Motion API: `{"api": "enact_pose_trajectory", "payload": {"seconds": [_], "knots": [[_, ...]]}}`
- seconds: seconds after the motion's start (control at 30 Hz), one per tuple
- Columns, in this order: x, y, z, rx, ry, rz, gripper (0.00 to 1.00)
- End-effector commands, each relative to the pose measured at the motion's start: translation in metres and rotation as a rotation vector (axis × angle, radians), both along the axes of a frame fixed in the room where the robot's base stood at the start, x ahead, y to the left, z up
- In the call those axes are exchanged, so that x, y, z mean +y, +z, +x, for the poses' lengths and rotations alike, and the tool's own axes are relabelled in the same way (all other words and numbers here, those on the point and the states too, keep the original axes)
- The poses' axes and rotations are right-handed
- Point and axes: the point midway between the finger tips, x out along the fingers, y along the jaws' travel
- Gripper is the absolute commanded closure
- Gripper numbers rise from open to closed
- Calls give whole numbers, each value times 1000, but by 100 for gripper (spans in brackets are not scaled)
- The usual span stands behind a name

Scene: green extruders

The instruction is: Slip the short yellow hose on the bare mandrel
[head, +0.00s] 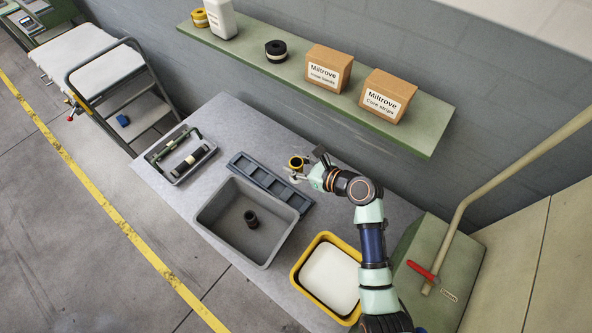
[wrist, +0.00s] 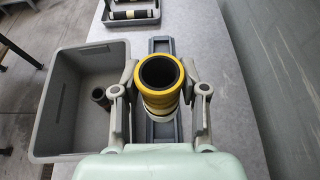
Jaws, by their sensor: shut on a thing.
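The short yellow hose (head: 296,162) is a yellow tube with a dark bore. It also shows in the wrist view (wrist: 160,97), upright, its open end facing the camera. My gripper (head: 297,175) is shut on it; in the wrist view the fingers (wrist: 160,100) press it from left and right. The grey tray (head: 207,155) at the table's left end holds two rods. One rod (head: 176,146) looks dark and bare; the other (head: 191,161) bears a black and cream sleeve.
A deep grey bin (head: 228,188) holds a dark short tube (head: 250,219). The slotted rack (head: 268,184) lies behind it. A yellow-rimmed bin (head: 297,272) with white contents stands at the front right. A green shelf (head: 376,128) with boxes hangs above the table.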

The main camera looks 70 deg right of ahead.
Motion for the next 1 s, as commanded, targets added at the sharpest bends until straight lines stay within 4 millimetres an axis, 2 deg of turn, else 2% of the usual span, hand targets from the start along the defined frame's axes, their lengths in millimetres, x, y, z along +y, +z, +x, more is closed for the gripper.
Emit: {"api": "enact_pose_trajectory", "payload": {"seconds": [0.07,0.17,0.27,0.5,0.6,0.7,0.87,1.0], "knots": [[-1,0,0,0,-1,-2,100],[0,-10,0,-1,-1,2,100],[0,-38,-1,2,-1,5,100],[0,-116,0,0,0,3,100],[-1,-141,0,-1,-1,3,100],[-1,-155,0,-1,-1,-1,100],[-1,-158,0,-1,0,-3,100],[-1,-182,0,0,-1,1,100]]}}
